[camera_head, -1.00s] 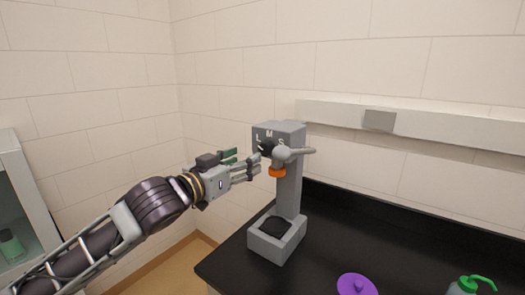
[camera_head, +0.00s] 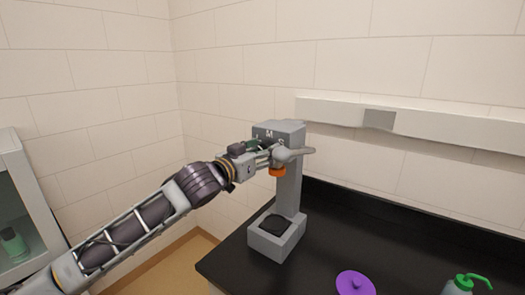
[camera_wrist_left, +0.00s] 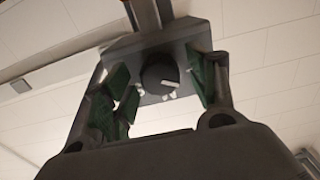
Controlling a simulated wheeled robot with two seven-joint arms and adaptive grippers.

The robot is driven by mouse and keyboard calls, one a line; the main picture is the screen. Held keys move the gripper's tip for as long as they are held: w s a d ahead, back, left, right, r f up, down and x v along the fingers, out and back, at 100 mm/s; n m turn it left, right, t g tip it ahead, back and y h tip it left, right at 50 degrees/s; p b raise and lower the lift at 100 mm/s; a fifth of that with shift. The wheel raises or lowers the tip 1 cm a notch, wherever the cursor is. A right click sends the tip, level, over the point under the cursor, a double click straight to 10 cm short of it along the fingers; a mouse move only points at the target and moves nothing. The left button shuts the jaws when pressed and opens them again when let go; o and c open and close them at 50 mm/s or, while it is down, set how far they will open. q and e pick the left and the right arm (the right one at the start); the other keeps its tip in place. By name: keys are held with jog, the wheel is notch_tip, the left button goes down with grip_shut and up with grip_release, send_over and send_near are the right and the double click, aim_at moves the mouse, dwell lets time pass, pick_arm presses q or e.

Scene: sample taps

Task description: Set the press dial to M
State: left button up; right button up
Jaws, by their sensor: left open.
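The grey press (camera_head: 290,190) stands on the black counter, with white letters on the front of its head. M shows clearly; the gripper hides much of the area below. My left gripper (camera_head: 264,152) is at the press head, covering the dial in the head view. In the left wrist view the round dark dial (camera_wrist_left: 160,73) has a pale pointer mark at its lower right, above partly visible white letters. The open fingers of my left gripper (camera_wrist_left: 160,88), with green pads, lie on either side of the dial, with gaps visible. My right gripper is out of view.
A grey lever (camera_head: 295,152) and an orange part (camera_head: 277,171) are beside the gripper. A purple lid-like object (camera_head: 355,284) and a green-topped bottle (camera_head: 467,284) are at the front of the counter (camera_head: 390,240). The counter between is clear.

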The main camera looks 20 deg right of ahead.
pick_arm(q)
jog(key=shift+w+d, duration=0.1)
jog(key=shift+d, duration=0.05)
jog(key=shift+c, duration=0.2)
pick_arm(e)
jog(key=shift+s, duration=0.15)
pick_arm(q)
jog(key=c, duration=1)
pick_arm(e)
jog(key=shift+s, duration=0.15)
